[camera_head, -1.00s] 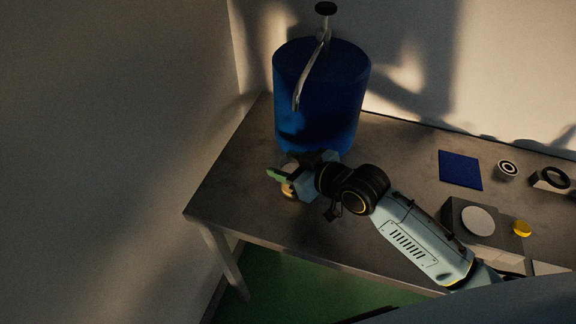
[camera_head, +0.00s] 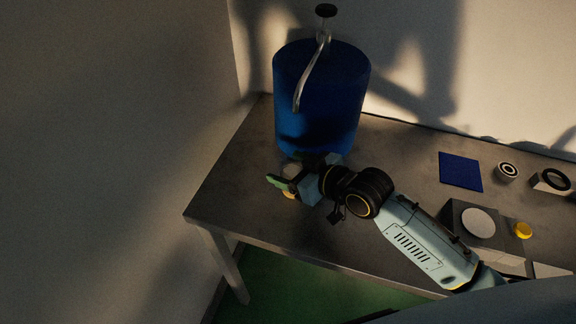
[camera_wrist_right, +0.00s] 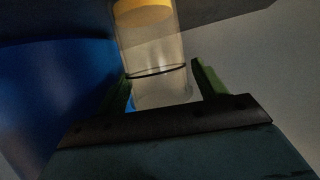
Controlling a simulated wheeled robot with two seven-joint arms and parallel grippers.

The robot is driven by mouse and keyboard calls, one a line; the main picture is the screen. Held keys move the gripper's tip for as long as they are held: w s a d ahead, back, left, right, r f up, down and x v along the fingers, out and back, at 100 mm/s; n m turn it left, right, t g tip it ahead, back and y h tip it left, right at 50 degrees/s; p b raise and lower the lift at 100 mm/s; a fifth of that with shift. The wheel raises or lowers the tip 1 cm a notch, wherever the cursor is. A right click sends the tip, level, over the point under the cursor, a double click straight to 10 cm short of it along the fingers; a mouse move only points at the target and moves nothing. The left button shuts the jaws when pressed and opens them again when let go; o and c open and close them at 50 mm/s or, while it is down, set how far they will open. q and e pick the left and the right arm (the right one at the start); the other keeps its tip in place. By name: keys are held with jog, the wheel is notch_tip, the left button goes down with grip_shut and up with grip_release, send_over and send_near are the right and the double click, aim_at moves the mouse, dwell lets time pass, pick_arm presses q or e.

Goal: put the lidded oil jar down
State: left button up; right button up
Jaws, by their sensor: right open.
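The oil jar (camera_head: 291,171) is a small clear jar with amber oil at its bottom, standing on the bench in front of the blue drum. In the right wrist view the jar (camera_wrist_right: 155,50) lies between the fingers, with a dark ring around it and the amber part at the top of the picture. My right gripper (camera_head: 285,181) is open around the jar, one green finger showing on its near side. In the wrist view the green fingers (camera_wrist_right: 160,88) stand on both sides with gaps to the jar. The gripper partly hides the jar in the head view. My left gripper is out of view.
A blue drum (camera_head: 318,85) with a bent metal tap stands close behind the jar. The bench (camera_head: 232,190) is clear at the left.

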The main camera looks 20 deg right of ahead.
jog(key=p+v, duration=0.1)
jog(key=v, duration=1)
